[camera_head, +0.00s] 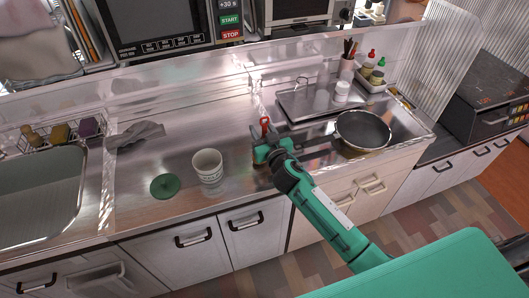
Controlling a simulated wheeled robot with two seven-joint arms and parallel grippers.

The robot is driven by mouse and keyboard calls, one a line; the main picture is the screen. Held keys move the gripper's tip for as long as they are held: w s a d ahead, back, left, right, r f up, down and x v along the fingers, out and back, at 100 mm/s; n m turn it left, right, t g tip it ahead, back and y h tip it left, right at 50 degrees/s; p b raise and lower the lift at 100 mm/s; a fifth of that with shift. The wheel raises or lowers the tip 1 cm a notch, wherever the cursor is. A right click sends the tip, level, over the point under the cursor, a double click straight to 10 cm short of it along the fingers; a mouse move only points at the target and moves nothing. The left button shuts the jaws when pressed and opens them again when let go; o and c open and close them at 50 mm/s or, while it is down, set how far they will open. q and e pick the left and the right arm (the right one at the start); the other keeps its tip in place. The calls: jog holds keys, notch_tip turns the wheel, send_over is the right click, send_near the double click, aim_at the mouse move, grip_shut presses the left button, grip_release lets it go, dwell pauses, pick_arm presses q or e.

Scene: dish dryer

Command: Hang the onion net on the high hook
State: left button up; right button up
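My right gripper (264,138) is over the steel counter, its arm coming in from the lower right. A small red thing (265,122) with a loop shape shows at its fingertips; I cannot tell whether the fingers hold it or it lies behind them. I cannot make out an onion net or a high hook in this view. My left gripper is not in view.
Left of the gripper are a white cup (208,168), a round green thing (165,186) and a grey cloth (140,135). A pan (363,131) and a tray (302,104) stand right. The sink (40,200) is far left. A microwave (160,24) is above.

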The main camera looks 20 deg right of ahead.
grip_shut()
jog(key=shift+r, duration=0.1)
notch_tip(320, 180, up, 20)
dwell(0.6)
